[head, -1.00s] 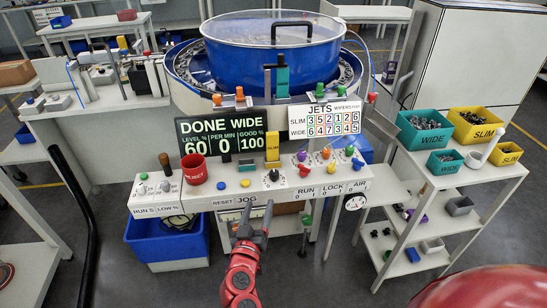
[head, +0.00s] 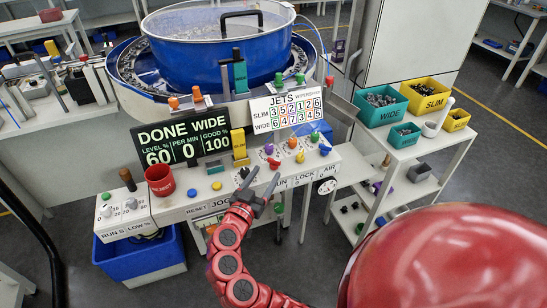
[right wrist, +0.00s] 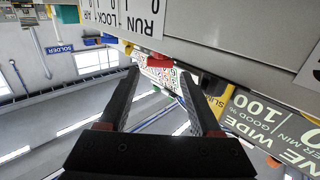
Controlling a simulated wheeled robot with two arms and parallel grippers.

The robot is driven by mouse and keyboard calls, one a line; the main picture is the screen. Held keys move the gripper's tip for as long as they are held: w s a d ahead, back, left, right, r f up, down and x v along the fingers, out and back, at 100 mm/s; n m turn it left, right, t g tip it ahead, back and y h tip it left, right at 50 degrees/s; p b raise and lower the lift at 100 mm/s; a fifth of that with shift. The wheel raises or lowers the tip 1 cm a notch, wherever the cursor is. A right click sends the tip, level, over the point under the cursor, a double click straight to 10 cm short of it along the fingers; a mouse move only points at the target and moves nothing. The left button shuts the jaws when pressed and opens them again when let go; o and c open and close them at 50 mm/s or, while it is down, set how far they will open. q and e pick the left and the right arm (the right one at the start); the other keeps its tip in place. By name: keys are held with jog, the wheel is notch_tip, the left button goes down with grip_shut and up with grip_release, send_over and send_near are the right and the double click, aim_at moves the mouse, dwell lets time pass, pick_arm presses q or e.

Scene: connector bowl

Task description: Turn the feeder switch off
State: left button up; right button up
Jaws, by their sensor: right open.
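A white control panel (head: 190,205) carries labelled knobs and switches. No label reads "feeder". A red switch (head: 274,163) stands above the RUN label, with a yellow one (head: 300,157) and a blue one (head: 325,150) to its right, near LOCK and AIR. My right gripper (head: 263,175) is open and empty at the panel's front, close to the red switch; I cannot tell whether it touches. In the right wrist view, the red switch (right wrist: 156,62) shows just beyond and between the open fingertips. The switch's position cannot be read. My left gripper is out of view.
A display (head: 185,142) reads DONE, WIDE, 60, 0, 100. A blue bowl (head: 215,40) stands behind the panel. Colored bins stand on a shelf (head: 405,150) at right.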

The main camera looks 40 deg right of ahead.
aim_at(273, 162)
jog(key=p+x, duration=0.1)
jog(key=x, duration=0.6)
jog(key=shift+c, duration=0.3)
grip_shut()
